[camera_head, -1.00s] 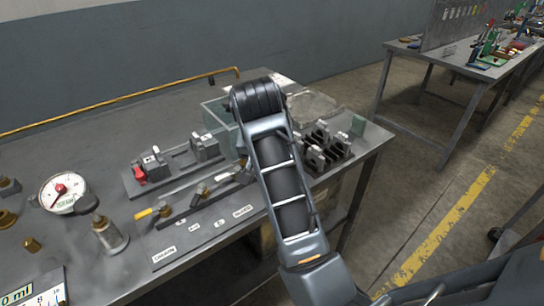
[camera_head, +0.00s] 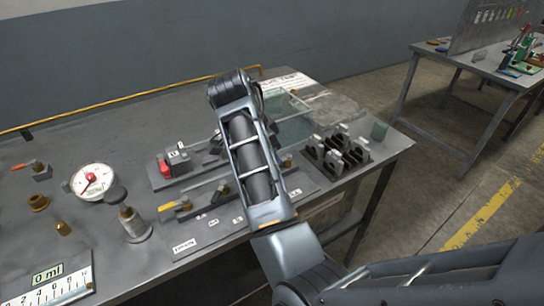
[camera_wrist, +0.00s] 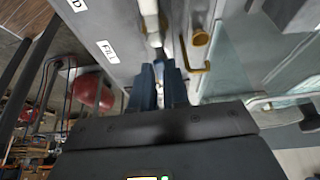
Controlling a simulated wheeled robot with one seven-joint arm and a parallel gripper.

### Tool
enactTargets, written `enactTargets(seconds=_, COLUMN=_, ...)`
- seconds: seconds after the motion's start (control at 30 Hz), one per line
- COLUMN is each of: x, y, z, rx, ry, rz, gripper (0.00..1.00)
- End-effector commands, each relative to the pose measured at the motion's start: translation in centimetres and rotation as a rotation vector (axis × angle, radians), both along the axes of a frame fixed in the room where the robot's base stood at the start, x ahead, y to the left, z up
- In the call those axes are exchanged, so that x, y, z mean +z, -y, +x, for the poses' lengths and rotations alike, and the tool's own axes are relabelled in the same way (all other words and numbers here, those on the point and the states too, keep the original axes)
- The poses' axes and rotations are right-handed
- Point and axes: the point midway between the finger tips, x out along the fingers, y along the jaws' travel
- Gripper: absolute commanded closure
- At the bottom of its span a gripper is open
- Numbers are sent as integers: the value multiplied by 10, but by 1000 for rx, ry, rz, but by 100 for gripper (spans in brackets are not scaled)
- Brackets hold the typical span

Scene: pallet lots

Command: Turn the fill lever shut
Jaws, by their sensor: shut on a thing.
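The fill lever (camera_wrist: 149,15) shows in the wrist view as a pale bar with a metal end, beside a white label (camera_wrist: 108,51) reading "FIL", partly cut off. My gripper (camera_wrist: 160,70) has its blue fingers closed around the metal end of this lever. The exact contact is partly hidden between the fingers. In the head view, my arm covers the gripper and the lever's grasped part. The valve row with a yellow handle (camera_head: 168,207) and small white labels (camera_head: 185,244) lies to the left of my arm on the grey bench.
Dark clamp blocks (camera_head: 337,155) and a clear tank (camera_head: 290,118) are right of my arm. A yellow pipe (camera_head: 130,94) runs behind.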

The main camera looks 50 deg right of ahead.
Motion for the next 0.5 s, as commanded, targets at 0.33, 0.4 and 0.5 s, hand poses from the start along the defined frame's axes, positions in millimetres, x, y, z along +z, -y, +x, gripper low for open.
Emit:
enactTargets(seconds=0.33, x=0, y=1, z=3, rx=-53, ry=0, rz=1, gripper=100)
enactTargets(seconds=0.4, x=0, y=1, z=3, rx=-54, ry=0, rz=1, gripper=100)
enactTargets(seconds=0.5, x=0, y=1, z=3, rx=-54, ry=0, rz=1, gripper=100)
